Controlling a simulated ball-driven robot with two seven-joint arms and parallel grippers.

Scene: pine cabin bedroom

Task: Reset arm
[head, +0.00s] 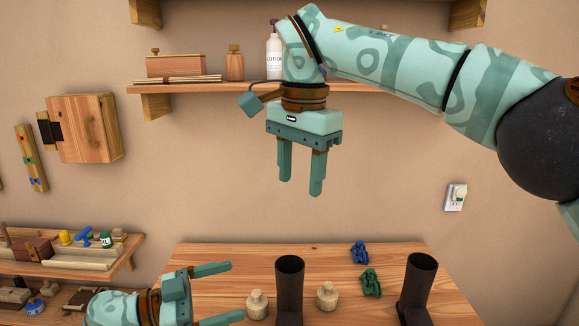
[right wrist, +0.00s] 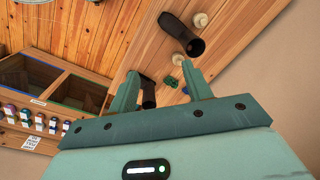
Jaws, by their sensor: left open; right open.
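My right arm reaches in from the upper right of the head view. My right gripper (head: 301,187) points down with its fingers apart, empty, in front of the wall and above the wooden table (head: 220,258). My left gripper (head: 236,291) is low in the head view, over the table's left part.
Two dark boot-like objects (head: 289,290) (head: 417,288) stand on the table with two pale wooden knobs (head: 257,304) (head: 327,295) and small blue (head: 359,252) and green (head: 371,282) items. A shelf (head: 205,88) holds a lotion bottle (head: 274,58) close behind my right arm.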

